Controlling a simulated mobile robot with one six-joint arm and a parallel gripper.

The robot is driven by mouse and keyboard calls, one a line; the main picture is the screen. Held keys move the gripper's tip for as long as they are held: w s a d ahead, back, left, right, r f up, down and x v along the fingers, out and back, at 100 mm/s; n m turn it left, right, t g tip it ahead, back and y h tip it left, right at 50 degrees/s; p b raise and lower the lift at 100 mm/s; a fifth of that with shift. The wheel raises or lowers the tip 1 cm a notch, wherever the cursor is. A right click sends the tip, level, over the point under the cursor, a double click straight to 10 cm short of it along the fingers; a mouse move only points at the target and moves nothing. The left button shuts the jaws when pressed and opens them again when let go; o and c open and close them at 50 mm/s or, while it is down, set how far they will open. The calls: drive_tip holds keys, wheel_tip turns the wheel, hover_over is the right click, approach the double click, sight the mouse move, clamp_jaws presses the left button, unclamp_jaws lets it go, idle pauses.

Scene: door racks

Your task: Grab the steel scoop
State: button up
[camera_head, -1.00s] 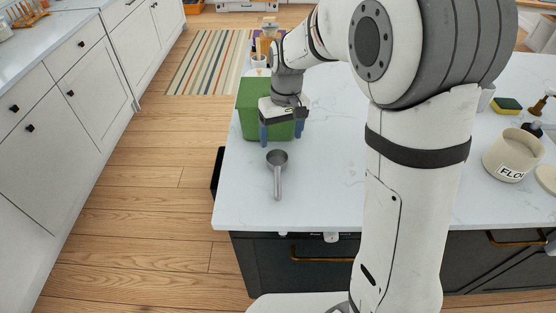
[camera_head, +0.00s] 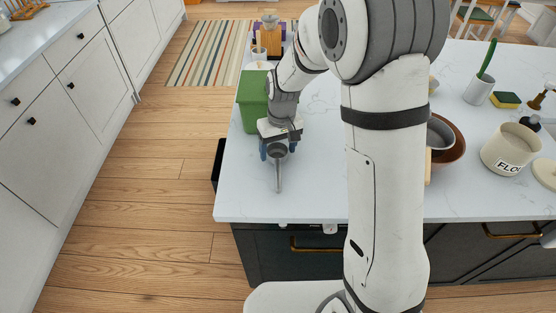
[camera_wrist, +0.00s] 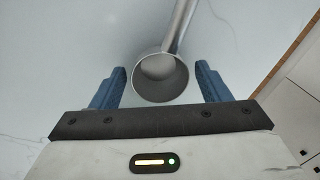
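The steel scoop (camera_head: 279,170) lies on the white marble counter near its left front corner, with its handle pointing toward the front edge. My gripper (camera_head: 279,150) is at the scoop's bowl end, pointing down. In the wrist view the scoop's round bowl (camera_wrist: 161,78) sits between the two blue fingers of my gripper (camera_wrist: 160,80), and its handle runs up out of the picture. The fingers are open, one on each side of the bowl, with a visible gap on both sides.
A green bin (camera_head: 252,101) stands just behind my gripper. A brown bowl (camera_head: 455,146), a flour canister (camera_head: 509,149) and a sponge (camera_head: 505,100) are on the right. The counter (camera_head: 318,190) right of the scoop is clear.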

drive_tip(key=c, duration=0.9)
drive_tip(key=shift+r, duration=0.1)
